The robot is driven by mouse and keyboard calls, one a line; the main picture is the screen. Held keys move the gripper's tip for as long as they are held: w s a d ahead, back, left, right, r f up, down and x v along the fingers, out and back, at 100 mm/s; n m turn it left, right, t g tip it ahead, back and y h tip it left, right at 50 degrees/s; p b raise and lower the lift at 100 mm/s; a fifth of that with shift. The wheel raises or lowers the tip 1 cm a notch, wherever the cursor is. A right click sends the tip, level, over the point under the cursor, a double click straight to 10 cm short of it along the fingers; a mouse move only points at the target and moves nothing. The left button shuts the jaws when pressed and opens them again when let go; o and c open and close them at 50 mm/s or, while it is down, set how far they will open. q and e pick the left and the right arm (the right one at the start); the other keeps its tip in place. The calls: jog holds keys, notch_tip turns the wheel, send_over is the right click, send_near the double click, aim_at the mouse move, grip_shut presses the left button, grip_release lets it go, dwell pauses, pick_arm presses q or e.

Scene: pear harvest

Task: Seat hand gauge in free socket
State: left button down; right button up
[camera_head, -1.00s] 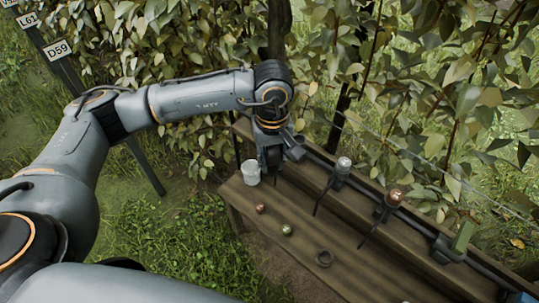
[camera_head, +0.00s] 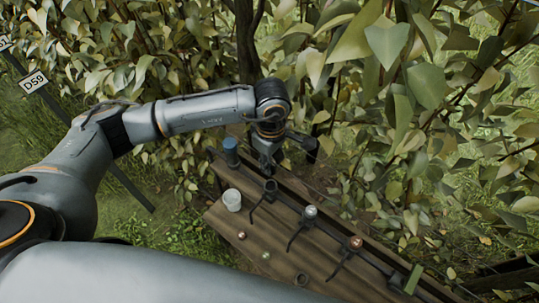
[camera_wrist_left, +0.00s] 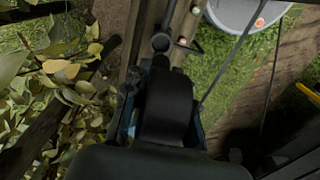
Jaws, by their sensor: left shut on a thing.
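My left gripper (camera_head: 268,160) is shut on the hand gauge, just behind the bench. The gauge is mostly hidden; dark parts of the gripper and what it holds cannot be told apart in the wrist view. A dark socket (camera_head: 270,187) with an empty-looking round top sits on the rail just below and in front of the gripper. A round socket top also shows ahead of the gripper in the wrist view (camera_wrist_left: 161,42). Farther along the rail, one holder carries a silver-topped piece (camera_head: 310,211) and another a copper-topped piece (camera_head: 355,243). My right gripper is not in view.
Leafy branches hang close behind.

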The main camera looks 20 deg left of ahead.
pick_arm(q)
jog(key=shift+s+f+b, duration=0.15)
jog(key=shift+f+b, duration=0.25)
jog(key=shift+f, duration=0.2)
notch_tip(320, 180, down, 3)
jog(key=shift+f+b, duration=0.15)
jog(key=shift+b, duration=0.6)
jog(key=shift+f+b, duration=1.05)
jog(key=shift+b, duration=0.4)
jog(key=shift+f+b, duration=0.5)
jog(key=shift+b, duration=0.15)
jog(key=shift+f+b, duration=0.6)
jog(key=shift+b, duration=0.05)
jog(key=c, duration=1)
grip_release()
